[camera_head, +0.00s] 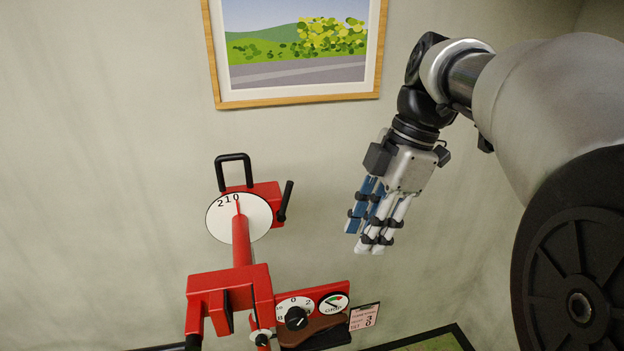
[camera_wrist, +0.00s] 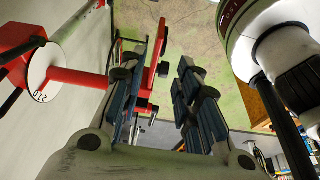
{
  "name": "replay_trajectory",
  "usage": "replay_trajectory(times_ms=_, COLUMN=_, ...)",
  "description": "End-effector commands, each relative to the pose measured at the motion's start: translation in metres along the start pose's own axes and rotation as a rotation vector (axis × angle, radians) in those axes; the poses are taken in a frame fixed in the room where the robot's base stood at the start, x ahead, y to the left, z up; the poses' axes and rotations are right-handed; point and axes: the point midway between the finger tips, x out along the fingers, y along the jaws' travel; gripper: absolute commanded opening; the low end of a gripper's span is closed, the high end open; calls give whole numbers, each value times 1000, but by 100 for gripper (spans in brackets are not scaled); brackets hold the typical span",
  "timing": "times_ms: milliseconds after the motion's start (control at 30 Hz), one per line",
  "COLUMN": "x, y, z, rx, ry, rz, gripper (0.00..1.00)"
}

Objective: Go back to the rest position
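My gripper (camera_head: 368,226) hangs in the air in front of the wall, fingers pointing down, to the right of the red machine. In the wrist view the blue-padded fingers of my gripper (camera_wrist: 163,72) stand apart with a clear gap. Nothing is held between them. My gripper is apart from the machine in the head view.
The red machine (camera_head: 240,280) has a white disc (camera_head: 222,220) marked 210, a black handle, a knob dial (camera_head: 293,312), a gauge (camera_head: 333,305) and a pink card (camera_head: 364,317). A framed picture (camera_head: 250,97) hangs above. Bare wall lies between machine and gripper.

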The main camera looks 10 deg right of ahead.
Motion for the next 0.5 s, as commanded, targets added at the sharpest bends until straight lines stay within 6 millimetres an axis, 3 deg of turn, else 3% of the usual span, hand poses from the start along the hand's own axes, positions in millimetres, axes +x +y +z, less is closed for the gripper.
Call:
replay_trajectory(times_ms=167, x=42, y=-23, z=-3, rx=199, ry=-51, rz=48, gripper=30)
replay_trajectory(times_ms=500, x=185, y=-102, z=12, rx=938, ry=-90, rz=327, gripper=30)
